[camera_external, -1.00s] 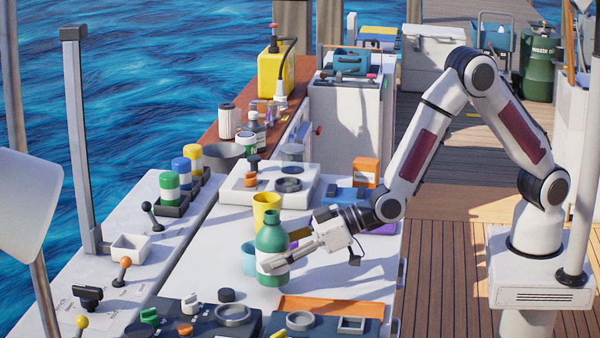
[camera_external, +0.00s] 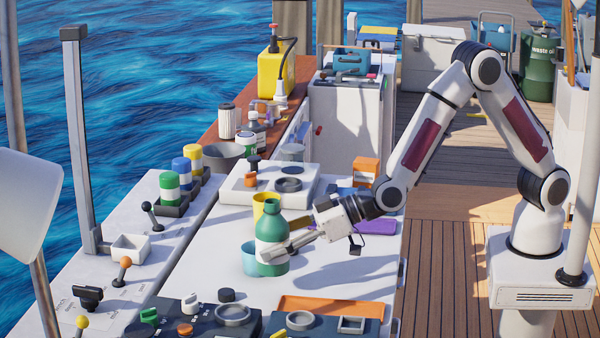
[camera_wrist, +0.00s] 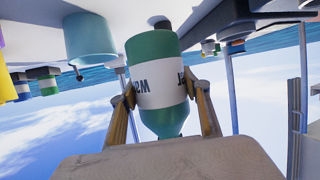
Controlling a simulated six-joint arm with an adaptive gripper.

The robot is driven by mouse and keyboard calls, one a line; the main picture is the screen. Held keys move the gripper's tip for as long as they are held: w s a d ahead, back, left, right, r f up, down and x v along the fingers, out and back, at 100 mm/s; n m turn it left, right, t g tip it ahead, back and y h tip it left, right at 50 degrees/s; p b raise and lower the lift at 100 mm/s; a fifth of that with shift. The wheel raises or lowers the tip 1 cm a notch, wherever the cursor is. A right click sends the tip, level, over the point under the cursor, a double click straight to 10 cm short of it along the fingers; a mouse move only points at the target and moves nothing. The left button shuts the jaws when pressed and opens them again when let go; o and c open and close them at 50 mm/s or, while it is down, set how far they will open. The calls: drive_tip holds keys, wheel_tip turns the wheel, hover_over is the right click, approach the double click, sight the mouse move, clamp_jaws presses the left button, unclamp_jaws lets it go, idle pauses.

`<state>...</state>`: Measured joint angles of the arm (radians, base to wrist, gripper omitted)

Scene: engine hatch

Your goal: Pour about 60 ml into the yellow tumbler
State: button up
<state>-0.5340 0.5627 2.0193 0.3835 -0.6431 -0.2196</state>
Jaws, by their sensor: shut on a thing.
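A green bottle (camera_external: 271,220) with a white label stands upright in my gripper (camera_external: 281,240), held above the white worktop. In the wrist view the bottle (camera_wrist: 155,55) appears upside down between the two fingers of my gripper (camera_wrist: 162,95), which are shut on its sides. The yellow tumbler (camera_external: 262,203) is just behind the bottle, which hides much of it. A light-blue tumbler (camera_external: 249,256) is beside and partly behind the bottle's lower part. The contents of the tumblers are not visible.
An orange tray (camera_external: 335,304) and dark panels lie toward the front. A white stove-like unit (camera_external: 240,190) is behind, with an orange box (camera_external: 366,171) to its right. Several coloured jars (camera_external: 170,188) stand left.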

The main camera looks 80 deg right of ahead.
sight(283, 220)
wheel_tip(283, 220, up, 4)
drive_tip(key=shift+w+d+r, duration=0.1)
drive_tip(key=w+d+r+m+h, duration=0.2)
drive_tip(key=w+d+m+h, duration=0.35)
drive_tip(key=w+d, duration=0.5)
drive_tip(key=w+d+f+m+h, duration=0.1)
drive_tip(key=w+d+f+h, duration=0.1)
drive_tip(key=d, duration=0.3)
drive_tip(key=w+d+f+m+g+h, duration=0.1)
drive_tip(key=w+d+f+m+h, duration=0.1)
drive_tip(key=d+f, duration=0.3)
drive_tip(key=shift+d+f+h, duration=0.15)
drive_tip(key=shift+d+h, duration=0.2)
drive_tip(key=shift+d, duration=0.1)
drive_tip(key=shift+s+m, duration=0.1)
drive_tip(key=shift+m, duration=0.45)
